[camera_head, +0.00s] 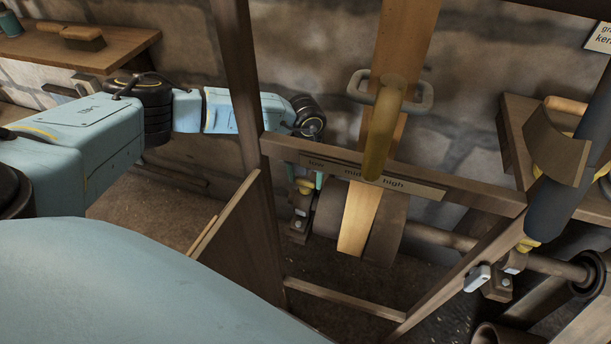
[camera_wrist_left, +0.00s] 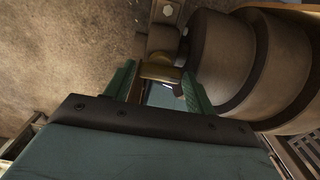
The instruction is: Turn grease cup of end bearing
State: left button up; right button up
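The end bearing (camera_head: 299,226) is a small block at the left end of the shaft, below the wooden rail in the head view. Its brass-yellow grease cup (camera_head: 305,187) sits on top. My left gripper (camera_head: 306,180) reaches down to it from behind the frame post. In the left wrist view the grease cup (camera_wrist_left: 160,73) lies between the two green fingers of my left gripper (camera_wrist_left: 161,78), one on each side. The gaps are too small to tell whether the fingers press on it. My right gripper is not in view.
A wide pulley (camera_head: 388,235) with a belt (camera_head: 358,218) stands right of the bearing. The rail labelled low, mid, high (camera_head: 400,185) and a wooden post (camera_head: 236,85) stand close to my left arm. Another bearing (camera_head: 499,287) sits farther right on the shaft.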

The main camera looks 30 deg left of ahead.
pick_arm(q)
jog(key=c, duration=0.6)
jog(key=shift+o, duration=0.2)
